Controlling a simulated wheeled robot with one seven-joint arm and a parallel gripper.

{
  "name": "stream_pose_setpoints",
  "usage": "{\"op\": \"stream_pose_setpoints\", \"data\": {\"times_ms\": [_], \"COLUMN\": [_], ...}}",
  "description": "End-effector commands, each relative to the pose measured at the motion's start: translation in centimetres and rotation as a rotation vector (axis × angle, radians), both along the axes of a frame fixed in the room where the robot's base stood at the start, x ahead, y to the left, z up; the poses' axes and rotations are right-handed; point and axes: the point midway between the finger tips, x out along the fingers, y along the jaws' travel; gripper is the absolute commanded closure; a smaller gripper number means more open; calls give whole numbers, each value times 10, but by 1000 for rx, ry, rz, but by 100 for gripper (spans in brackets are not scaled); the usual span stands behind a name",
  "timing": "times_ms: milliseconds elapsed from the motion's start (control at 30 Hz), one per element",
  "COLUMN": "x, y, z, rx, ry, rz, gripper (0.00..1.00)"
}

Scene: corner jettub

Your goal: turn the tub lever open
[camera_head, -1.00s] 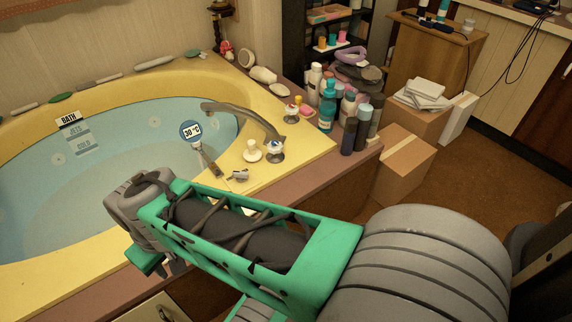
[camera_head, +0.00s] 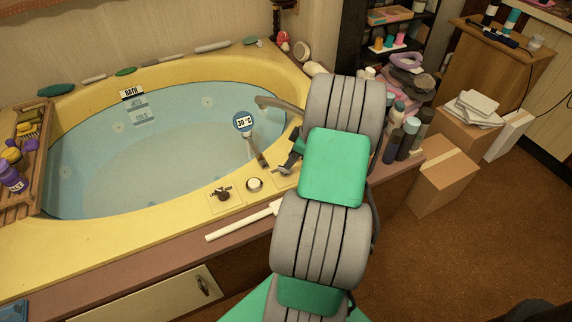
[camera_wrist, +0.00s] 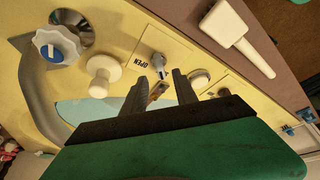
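A small metal lever (camera_wrist: 157,64) stands on a plate marked OPEN on the yellow tub rim, in the wrist view. My gripper (camera_wrist: 159,77) points at it with two dark fingers apart; they are open and empty, and the lever is just beyond their tips, roughly between them. I cannot tell whether a finger touches it. In the head view my gripper (camera_head: 290,160) is partly hidden by my arm, over that plate. A second, dark lever (camera_head: 222,194) sits on another plate to the left, past a round white button (camera_head: 254,184).
A thermometer sign (camera_head: 243,122) with a brown stick stands close to my fingers. A white knob (camera_wrist: 103,72), a blue-centred tap knob (camera_wrist: 56,46) and the spout (camera_wrist: 38,95) lie left in the wrist view. Bottles (camera_head: 408,138) stand right.

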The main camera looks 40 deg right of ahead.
Motion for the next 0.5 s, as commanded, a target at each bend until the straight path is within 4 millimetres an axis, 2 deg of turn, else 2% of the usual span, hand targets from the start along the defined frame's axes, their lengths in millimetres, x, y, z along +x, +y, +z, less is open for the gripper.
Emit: {"op": "stream_pose_setpoints", "data": {"times_ms": [33, 200, 500], "x": [3, 13, 16], "y": [3, 8, 9], "z": [-14, -39, -46], "rx": [4, 1, -1], "ry": [3, 3, 3], "rz": [1, 0, -3], "gripper": [65, 65, 65]}}
